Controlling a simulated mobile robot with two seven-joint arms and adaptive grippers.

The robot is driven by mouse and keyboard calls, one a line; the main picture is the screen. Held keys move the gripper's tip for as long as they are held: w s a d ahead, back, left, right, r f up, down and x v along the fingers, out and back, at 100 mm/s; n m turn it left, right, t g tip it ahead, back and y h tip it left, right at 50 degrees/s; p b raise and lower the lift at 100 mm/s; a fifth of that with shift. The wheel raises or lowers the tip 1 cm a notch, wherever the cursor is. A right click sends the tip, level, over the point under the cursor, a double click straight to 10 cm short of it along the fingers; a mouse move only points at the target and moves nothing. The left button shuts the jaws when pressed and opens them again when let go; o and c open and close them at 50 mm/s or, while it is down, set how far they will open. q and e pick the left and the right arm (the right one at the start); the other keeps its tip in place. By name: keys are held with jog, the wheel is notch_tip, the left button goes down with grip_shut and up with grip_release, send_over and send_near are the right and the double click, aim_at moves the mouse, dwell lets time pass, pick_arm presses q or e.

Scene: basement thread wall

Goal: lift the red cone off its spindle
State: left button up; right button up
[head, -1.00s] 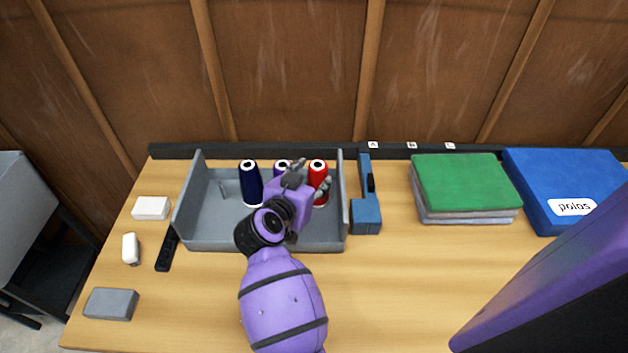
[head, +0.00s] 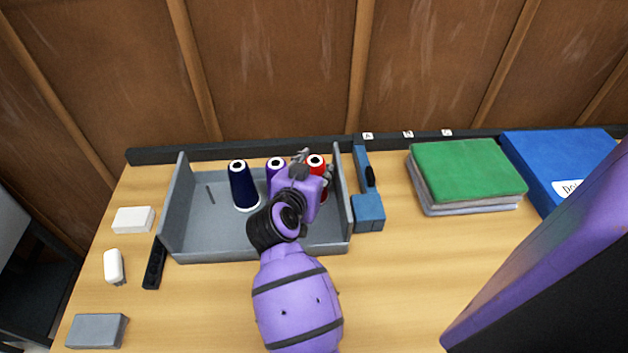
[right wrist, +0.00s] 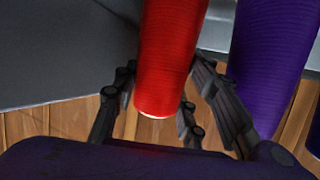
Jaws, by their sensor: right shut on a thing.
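The red cone (head: 316,163) stands upright at the right end of the grey tray, beside the tray's right wall. My right gripper (head: 316,168) reaches in from the front and is shut on the red cone. In the right wrist view the red cone (right wrist: 168,60) lies between the dark fingers (right wrist: 165,100), and its narrower, pale-rimmed end shows. The spindle and the cone's base are hidden in the head view, so I cannot tell whether there is a gap under it. My left gripper is not in view.
The grey tray (head: 205,252) also holds a purple cone (head: 276,167), close left of my gripper, and a navy cone (head: 243,186). A blue tool (head: 368,212) stands just right of the tray. A green-topped stack (head: 465,170) is farther right. The table front right is clear.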

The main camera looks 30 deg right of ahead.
jog(key=shift+f, duration=0.1)
